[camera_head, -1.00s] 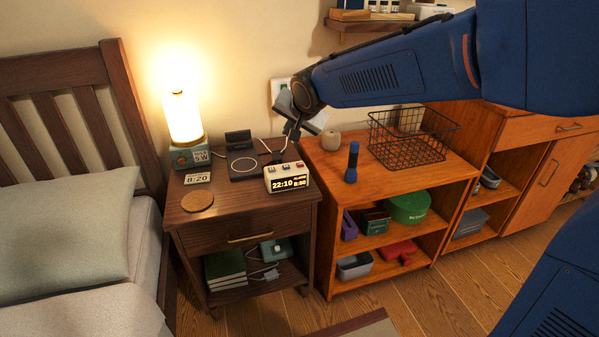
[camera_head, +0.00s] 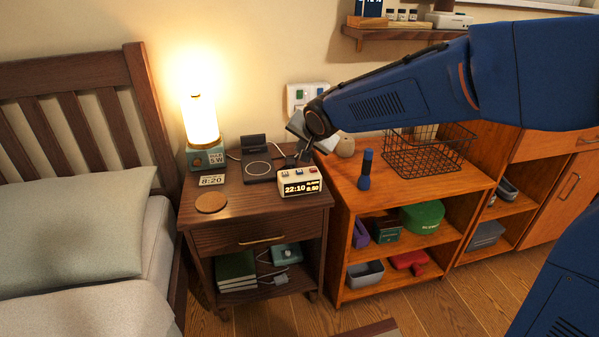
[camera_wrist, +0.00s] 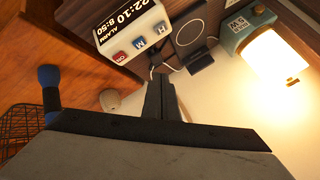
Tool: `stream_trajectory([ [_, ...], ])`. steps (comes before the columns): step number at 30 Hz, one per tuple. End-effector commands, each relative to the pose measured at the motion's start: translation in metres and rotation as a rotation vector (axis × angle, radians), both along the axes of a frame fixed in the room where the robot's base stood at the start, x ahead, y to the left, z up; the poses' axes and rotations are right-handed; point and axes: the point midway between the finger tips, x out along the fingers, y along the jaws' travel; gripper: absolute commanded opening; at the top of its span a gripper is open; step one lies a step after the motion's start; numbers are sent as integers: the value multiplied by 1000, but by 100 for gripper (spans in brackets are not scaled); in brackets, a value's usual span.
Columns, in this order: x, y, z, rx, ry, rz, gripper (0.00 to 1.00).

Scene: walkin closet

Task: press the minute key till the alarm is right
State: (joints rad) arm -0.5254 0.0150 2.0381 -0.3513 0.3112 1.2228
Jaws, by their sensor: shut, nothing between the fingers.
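The cream alarm clock (camera_head: 300,184) stands on the nightstand. Its display reads 22:10, with a smaller alarm line that reads 8:50. A card (camera_head: 211,180) by the lamp reads 8:20. My gripper (camera_wrist: 160,82) is shut and empty. In the wrist view its tips are apart from the keys, nearest the M and H side. In the head view it hangs just behind the clock, partly hidden by my wrist.
A lit lamp (camera_head: 206,157), a dark charging pad (camera_head: 257,168) and a round coaster (camera_head: 211,203) share the nightstand. On the orange cabinet to the right stand a blue flashlight (camera_head: 365,170) and a wire basket (camera_head: 428,153). Cables lie behind the clock.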

Motion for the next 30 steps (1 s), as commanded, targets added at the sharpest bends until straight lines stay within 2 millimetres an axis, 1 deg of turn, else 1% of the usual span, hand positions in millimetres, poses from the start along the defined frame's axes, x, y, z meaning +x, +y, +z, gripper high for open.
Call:
stream_trajectory([
  [1,0,0,-7,0,2,-1,0],
  [6,0,0,-27,-2,2,1,0],
  [12,0,0,-43,-1,2,-1,0],
  [18,0,0,-49,2,1,0,0],
  [30,0,0,-49,1,1,0,0],
])
